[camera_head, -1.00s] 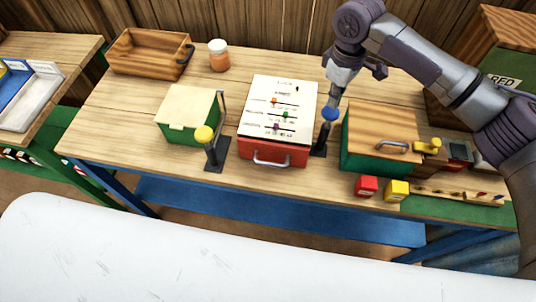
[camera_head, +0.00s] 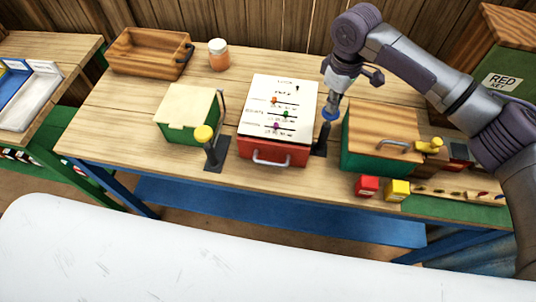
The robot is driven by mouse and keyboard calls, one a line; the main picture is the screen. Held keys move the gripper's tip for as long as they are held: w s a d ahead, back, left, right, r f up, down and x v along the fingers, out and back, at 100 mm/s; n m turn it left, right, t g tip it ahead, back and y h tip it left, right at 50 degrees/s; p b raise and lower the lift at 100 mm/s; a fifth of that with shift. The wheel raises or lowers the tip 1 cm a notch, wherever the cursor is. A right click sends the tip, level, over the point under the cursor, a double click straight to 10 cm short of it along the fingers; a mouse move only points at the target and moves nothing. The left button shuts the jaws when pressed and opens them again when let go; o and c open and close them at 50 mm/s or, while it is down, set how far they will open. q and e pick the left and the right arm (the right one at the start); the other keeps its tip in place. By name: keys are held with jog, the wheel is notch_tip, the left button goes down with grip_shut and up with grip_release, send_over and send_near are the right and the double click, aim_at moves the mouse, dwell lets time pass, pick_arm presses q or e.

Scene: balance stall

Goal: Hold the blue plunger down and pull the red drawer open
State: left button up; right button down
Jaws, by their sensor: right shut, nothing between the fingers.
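The blue plunger (camera_head: 330,115) is a blue knob on a dark upright stand, just right of the red drawer box. My right gripper (camera_head: 332,103) is shut and empty, with its fingertips pointing down at the top of the knob. It appears to touch the knob, but I cannot tell how hard it presses. The red drawer (camera_head: 285,153) sits under a white sloped panel with coloured sliders, and its front looks closed. Its silver handle (camera_head: 272,162) faces the front edge of the table. My left gripper is not in view.
A yellow-topped plunger (camera_head: 203,134) and a green box with a cream lid (camera_head: 188,106) stand left of the drawer. A green box with a wooden lid (camera_head: 383,125) is close on the right. Red (camera_head: 367,187) and yellow (camera_head: 397,190) blocks lie near the front edge.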

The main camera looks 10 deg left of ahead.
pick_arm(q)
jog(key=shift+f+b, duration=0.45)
pick_arm(e)
jog(key=shift+f, duration=1.75)
pick_arm(q)
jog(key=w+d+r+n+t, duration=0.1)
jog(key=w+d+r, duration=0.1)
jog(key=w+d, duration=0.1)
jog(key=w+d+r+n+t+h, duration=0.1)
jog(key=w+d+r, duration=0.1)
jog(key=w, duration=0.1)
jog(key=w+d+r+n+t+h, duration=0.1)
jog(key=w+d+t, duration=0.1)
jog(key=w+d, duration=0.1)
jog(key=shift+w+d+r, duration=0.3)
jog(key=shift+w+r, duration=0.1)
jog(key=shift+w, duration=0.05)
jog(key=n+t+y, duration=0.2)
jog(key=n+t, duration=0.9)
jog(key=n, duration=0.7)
send_near(270, 162)
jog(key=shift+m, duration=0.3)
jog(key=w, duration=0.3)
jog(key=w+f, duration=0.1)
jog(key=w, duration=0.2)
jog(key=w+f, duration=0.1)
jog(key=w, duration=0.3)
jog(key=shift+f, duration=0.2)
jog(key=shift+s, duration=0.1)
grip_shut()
